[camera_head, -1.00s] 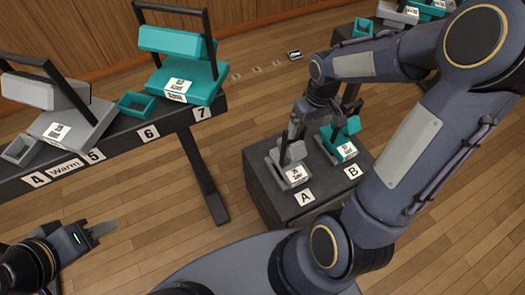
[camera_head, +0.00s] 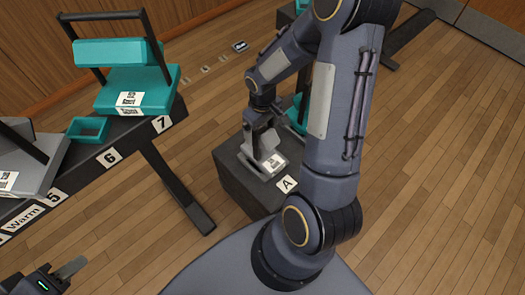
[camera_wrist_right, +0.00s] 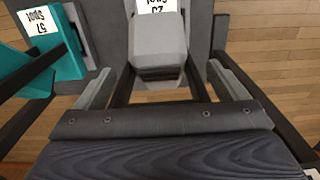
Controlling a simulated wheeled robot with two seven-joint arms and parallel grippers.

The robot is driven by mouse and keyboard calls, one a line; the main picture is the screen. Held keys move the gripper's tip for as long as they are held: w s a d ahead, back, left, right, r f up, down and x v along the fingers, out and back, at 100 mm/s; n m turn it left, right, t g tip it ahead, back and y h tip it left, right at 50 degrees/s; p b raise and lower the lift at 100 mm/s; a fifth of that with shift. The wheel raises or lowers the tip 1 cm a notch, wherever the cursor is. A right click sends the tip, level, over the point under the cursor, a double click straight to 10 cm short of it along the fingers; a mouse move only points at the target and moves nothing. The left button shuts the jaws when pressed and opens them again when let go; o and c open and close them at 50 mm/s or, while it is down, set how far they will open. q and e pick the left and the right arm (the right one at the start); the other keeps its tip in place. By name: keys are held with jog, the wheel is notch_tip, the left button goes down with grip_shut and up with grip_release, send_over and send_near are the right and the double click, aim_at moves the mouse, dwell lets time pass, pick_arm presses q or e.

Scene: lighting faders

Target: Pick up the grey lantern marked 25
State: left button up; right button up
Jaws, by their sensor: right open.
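The grey lantern (camera_head: 271,163), with a white label, stands on the dark box beside the letter A. In the right wrist view the grey lantern (camera_wrist_right: 160,42) shows a grey body and an upside-down label that seems to read 25, partly cut off. My right gripper (camera_head: 261,122) is over it from above. In the wrist view its open fingers (camera_wrist_right: 160,90) are on either side of the lantern's near end, with gaps at both sides. My left gripper (camera_head: 65,272) is at the lower left, away from the lanterns; its jaw state is unclear.
A teal lantern (camera_wrist_right: 45,50) marked 57 stands close beside the grey one; my right arm mostly hides it in the head view. The dark box (camera_head: 235,180) has little spare top. A long shelf (camera_head: 130,140) holds another teal lantern (camera_head: 130,85) and a grey lantern (camera_head: 25,160).

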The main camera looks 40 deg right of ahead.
grip_shut()
dwell(0.7)
